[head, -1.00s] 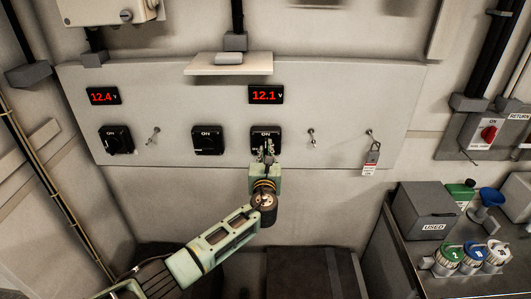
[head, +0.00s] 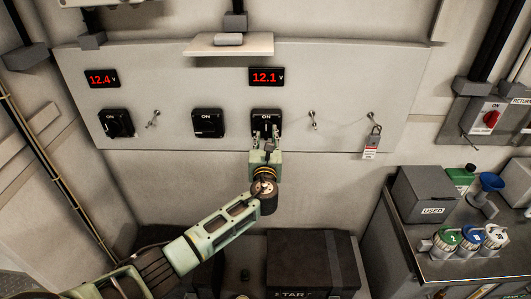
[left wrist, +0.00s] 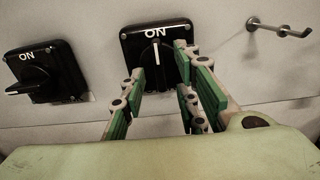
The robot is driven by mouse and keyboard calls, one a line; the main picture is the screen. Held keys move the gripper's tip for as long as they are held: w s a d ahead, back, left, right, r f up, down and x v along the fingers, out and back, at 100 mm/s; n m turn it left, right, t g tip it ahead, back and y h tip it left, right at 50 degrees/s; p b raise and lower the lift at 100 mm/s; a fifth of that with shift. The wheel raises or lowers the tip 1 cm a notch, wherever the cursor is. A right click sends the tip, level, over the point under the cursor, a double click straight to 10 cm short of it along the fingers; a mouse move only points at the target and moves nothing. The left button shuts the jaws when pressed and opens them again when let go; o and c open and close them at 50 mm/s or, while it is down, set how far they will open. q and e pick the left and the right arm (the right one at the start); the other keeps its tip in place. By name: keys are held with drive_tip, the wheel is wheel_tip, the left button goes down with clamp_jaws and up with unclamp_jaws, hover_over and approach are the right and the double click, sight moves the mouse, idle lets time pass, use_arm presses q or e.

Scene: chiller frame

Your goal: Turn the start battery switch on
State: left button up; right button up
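Three black rotary switches marked ON sit on the pale wall panel (head: 340,80). The right one (head: 266,116), below the 12.1 V display (head: 267,76), also shows in the left wrist view (left wrist: 156,34). Its white pointer stands upright toward ON. My left gripper (head: 266,136) is at this switch; in the left wrist view its fingers (left wrist: 168,80) are spread, one on each side of the lower knob area, with a gap between them. Contact with the knob cannot be told. The middle switch (head: 207,122) has its knob lying sideways, also in the left wrist view (left wrist: 44,70). My right gripper is not in view.
The left switch (head: 115,122) is below a 12.4 V display (head: 101,78). Metal pegs (head: 313,120) stick out beside the switches; a padlock with a tag (head: 373,142) hangs at the right. A black box with partial lettering "TAR" (head: 312,262) stands below.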

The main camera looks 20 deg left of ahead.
use_arm(q)
drive_tip(key=v, duration=1)
drive_tip(key=shift+s, duration=0.15)
drive_tip(key=s+a+f+n+g+h+b, duration=0.1)
drive_tip(key=s+f+n+g+b, duration=0.15)
drive_tip(key=f, duration=1.05)
drive_tip(key=s+a+f+n+g+b, duration=0.2)
drive_tip(key=f+n+g, duration=0.1)
drive_tip(key=f, duration=0.9)
drive_tip(key=s+f+n+g+h+b, duration=0.1)
drive_tip(key=s+f+n, duration=0.1)
drive_tip(key=s+f, duration=0.35)
drive_tip(key=s+a+f+n+g+b, duration=0.1)
drive_tip(key=s+f+n+g, duration=0.15)
drive_tip(key=f, duration=0.65)
drive_tip(key=s+f+n+g+h+b, duration=0.1)
drive_tip(key=s+f+n, duration=0.2)
drive_tip(key=s+f, duration=0.35)
drive_tip(key=s+f+n+g+h+b, duration=0.1)
drive_tip(key=s+f+n+g+b, duration=0.5)
drive_tip(key=s+f, duration=1.2)
drive_tip(key=s+f+n, duration=0.4)
drive_tip(key=s+n, duration=0.1)
drive_tip(key=s, duration=0.5)
drive_tip(key=s+f+n+h+b, duration=0.1)
drive_tip(key=s+f+n, duration=0.3)
drive_tip(key=s, duration=0.7)
drive_tip(key=n, duration=0.2)
drive_tip(key=shift+f+n, duration=0.3)
drive_tip(key=shift+f, duration=0.05)
